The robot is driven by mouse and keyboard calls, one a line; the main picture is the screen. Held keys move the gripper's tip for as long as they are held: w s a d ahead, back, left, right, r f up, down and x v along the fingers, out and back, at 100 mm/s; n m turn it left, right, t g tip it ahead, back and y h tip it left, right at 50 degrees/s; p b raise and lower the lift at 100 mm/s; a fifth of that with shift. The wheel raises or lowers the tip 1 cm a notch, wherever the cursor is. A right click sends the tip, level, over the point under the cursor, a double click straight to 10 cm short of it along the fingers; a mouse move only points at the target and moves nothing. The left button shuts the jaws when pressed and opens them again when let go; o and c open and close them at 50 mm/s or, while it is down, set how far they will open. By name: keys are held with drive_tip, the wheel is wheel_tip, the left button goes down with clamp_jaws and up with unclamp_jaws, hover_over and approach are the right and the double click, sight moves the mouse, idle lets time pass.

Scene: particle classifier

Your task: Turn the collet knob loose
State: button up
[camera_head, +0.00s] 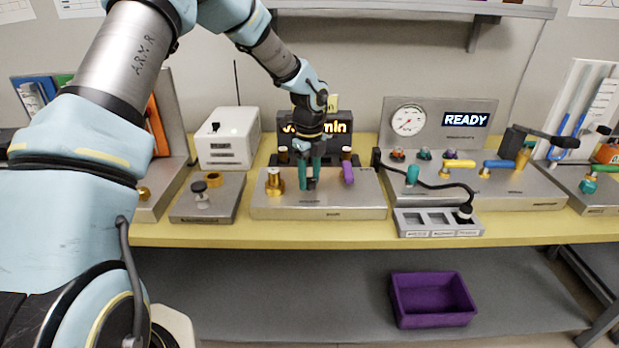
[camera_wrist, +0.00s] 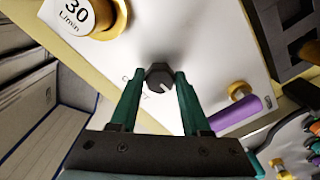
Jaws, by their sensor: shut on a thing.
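The collet knob (camera_wrist: 159,77) is a dark grey piece with a pale notch on its face. In the wrist view it sits between the tips of my gripper's two green fingers (camera_wrist: 160,84), which are shut on it from both sides. Printed lettering beside it on the pale plate is partly covered by a finger. In the head view my gripper (camera_head: 310,182) points down at the middle of the grey metal plate (camera_head: 320,206). The knob is mostly hidden there behind the fingers.
A brass fitting (camera_head: 274,182) stands left of my gripper and a purple lever (camera_head: 348,173) to the right. A lit display (camera_head: 337,127) stands behind. A white box (camera_head: 227,138) is at left; a gauge panel (camera_head: 440,120) is at right. A purple bin (camera_head: 432,300) sits below.

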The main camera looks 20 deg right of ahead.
clamp_jaws()
